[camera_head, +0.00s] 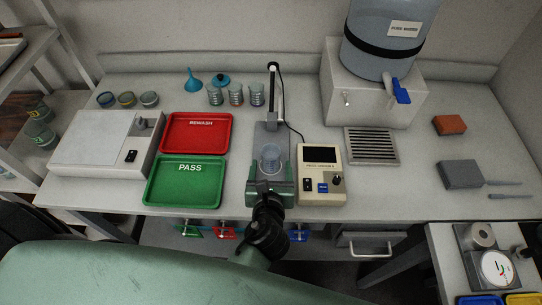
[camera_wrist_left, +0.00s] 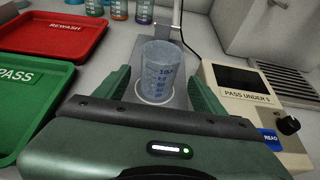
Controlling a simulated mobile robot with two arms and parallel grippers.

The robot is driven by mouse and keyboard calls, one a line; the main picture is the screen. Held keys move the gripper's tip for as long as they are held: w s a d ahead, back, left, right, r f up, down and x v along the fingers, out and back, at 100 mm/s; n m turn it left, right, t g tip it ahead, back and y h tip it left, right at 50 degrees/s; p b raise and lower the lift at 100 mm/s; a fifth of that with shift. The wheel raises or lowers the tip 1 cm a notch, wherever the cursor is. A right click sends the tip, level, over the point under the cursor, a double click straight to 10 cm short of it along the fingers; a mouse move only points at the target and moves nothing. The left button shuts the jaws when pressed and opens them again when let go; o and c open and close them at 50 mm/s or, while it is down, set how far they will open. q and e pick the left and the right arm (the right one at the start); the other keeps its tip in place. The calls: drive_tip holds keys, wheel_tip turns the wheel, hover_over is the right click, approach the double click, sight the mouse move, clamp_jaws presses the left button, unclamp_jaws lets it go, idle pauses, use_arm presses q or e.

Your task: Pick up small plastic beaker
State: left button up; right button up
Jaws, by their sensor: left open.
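A small clear plastic beaker (camera_head: 270,158) with graduation marks stands upright on the grey stand's plate, in front of the post. In the left wrist view the beaker (camera_wrist_left: 162,72) stands over a pale round spot, between and slightly beyond my fingers. My left gripper (camera_head: 270,190) is open around the near side of the beaker, one green finger on each side. In the left wrist view both fingers of my left gripper (camera_wrist_left: 160,92) show, with gaps to the beaker. My right gripper is not seen.
A meter box (camera_head: 321,174) stands close right of the stand. The green PASS tray (camera_head: 150,192) and red REWASH tray (camera_head: 226,135) lie to the left. Several other beakers (camera_head: 236,95) stand at the back. A water dispenser (camera_head: 345,105) is at back right.

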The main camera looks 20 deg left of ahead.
sight(271, 165)
use_arm(q)
drive_tip(key=x, duration=0.4)
drive_tip(key=shift+a+f, duration=0.1)
drive_tip(key=shift+f, duration=0.25)
drive_tip(key=shift+w+a+f, duration=0.1)
drive_tip(key=shift+w, duration=0.2)
drive_tip(key=c, duration=1.5)
clamp_jaws()
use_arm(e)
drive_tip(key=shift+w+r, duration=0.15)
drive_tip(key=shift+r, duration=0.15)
use_arm(q)
drive_tip(key=shift+p, duration=0.3)
